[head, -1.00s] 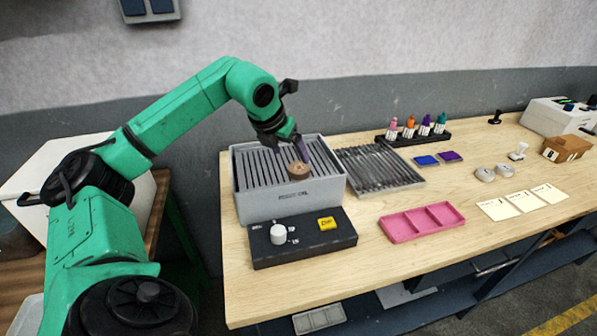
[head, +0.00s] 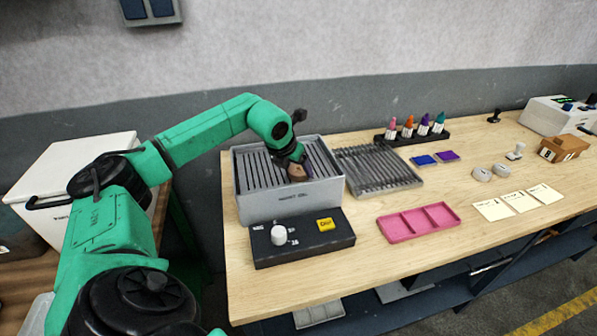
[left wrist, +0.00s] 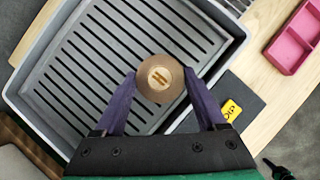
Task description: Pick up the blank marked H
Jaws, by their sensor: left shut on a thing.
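The blank marked H (left wrist: 160,80) is a round brown piece with a pale disc and a dark H on its top. It also shows in the head view (head: 297,173). My left gripper (left wrist: 158,84) has its two purple fingers shut on the sides of the blank, and it also shows in the head view (head: 297,168). The blank is over the grey slotted bin (head: 290,205), whose slatted floor shows below it in the left wrist view. I cannot tell its exact height above the slats. My right gripper is not in view.
A black control box (head: 302,240) with a white knob and a yellow tag stands in front of the bin. A slatted rack (head: 377,170) is right of the bin, and a pink tray (head: 421,222) lies farther front. Bare bench shows between them.

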